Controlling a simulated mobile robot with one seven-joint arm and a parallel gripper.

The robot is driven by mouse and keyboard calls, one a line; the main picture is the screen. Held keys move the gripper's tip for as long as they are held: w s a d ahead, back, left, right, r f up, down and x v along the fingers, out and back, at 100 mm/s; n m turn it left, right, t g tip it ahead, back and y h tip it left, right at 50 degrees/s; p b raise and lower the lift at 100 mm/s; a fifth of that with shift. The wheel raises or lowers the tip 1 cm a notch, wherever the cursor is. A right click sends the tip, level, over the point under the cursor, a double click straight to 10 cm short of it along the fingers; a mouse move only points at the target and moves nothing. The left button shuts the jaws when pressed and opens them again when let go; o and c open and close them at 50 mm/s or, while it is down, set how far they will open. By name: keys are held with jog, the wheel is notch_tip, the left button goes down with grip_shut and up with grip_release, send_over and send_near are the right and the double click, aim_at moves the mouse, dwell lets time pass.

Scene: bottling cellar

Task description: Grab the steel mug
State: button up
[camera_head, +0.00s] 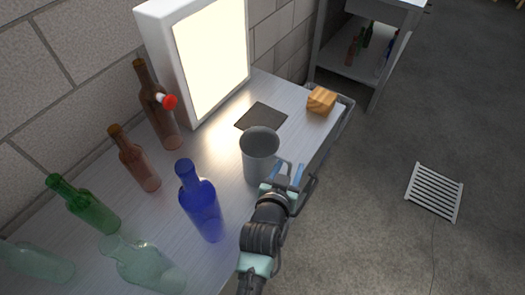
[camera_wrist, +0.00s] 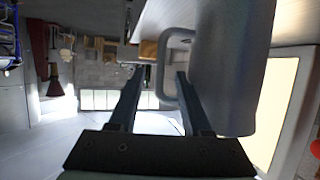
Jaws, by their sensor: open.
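The steel mug (camera_head: 259,152) stands upright on the metal bench in the head view, with its handle on the right, toward my gripper. My gripper (camera_head: 288,174) is at the handle side of the mug, close to the bench's front edge. In the wrist view the mug (camera_wrist: 232,65) fills the right of the picture, sideways. Its handle (camera_wrist: 166,68) reaches left to around the tips of my gripper (camera_wrist: 156,75). The two fingers are apart. I cannot tell whether the handle lies between them or just beyond them.
A blue bottle (camera_head: 202,205) stands left of my arm. Brown bottles (camera_head: 135,160), a green bottle (camera_head: 85,205) and pale bottles stand farther left. A lit panel (camera_head: 210,55) stands behind. A dark square plate (camera_head: 261,117) and a wooden block (camera_head: 321,100) lie beyond the mug.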

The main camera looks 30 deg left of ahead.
jog(key=shift+x, duration=1.85)
jog(key=shift+r, duration=0.1)
grip_shut()
jog(key=shift+w+r, duration=0.1)
jog(key=shift+r, duration=0.05)
